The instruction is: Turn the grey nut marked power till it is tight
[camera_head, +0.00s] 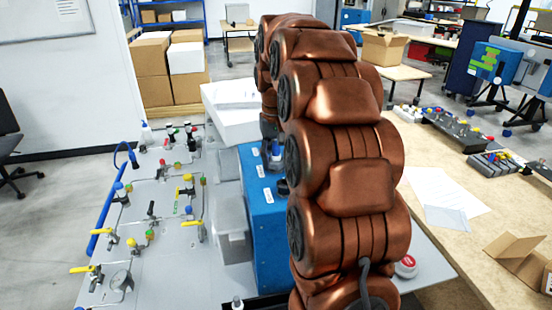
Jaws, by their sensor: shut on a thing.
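My copper-coloured arm fills the middle of the head view and hides much of what lies behind it. My gripper does not show. A blue box (262,222) stands on the grey panel, left of my arm, with small white labels on its top face. A small blue-and-dark fitting (276,152) and a dark round fitting (282,187) show at the arm's left edge. The label writing is too small to read. I cannot make out the grey nut marked power; it may be behind my arm.
The grey panel (150,270) at left carries pipes, valves with yellow handles and coloured fittings. A red button (405,266) is right of my arm. The wooden table (440,170) at right holds papers (445,195) and an open cardboard box (515,250).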

